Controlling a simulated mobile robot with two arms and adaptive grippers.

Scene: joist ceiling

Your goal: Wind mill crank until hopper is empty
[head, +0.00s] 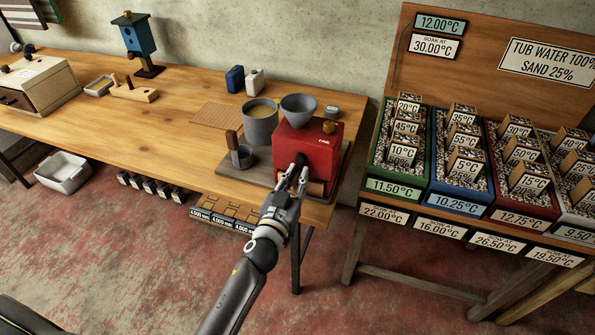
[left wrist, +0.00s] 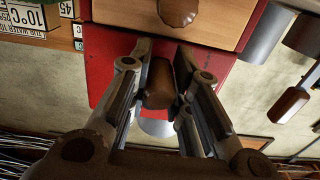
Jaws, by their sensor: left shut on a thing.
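The red mill (head: 322,152) stands on a grey board at the right end of the wooden bench. A grey bowl-shaped hopper (head: 298,106) sits on its top; I cannot make out any grain in it. My left gripper (head: 298,175) is at the mill's front, shut on the brown crank handle (left wrist: 160,83), which lies between the fingers in the left wrist view. The fingers hide most of the crank in the head view. The mill's wooden drawer (left wrist: 130,12) with a brown knob (left wrist: 178,11) shows in the left wrist view. My right gripper is not in view.
A grey pot (head: 260,128) with tan contents and a small grey cup (head: 243,160) stand close left of the mill. A stand of labelled boxes (head: 400,187) is to the right. The bench's front middle (head: 130,135) is clear.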

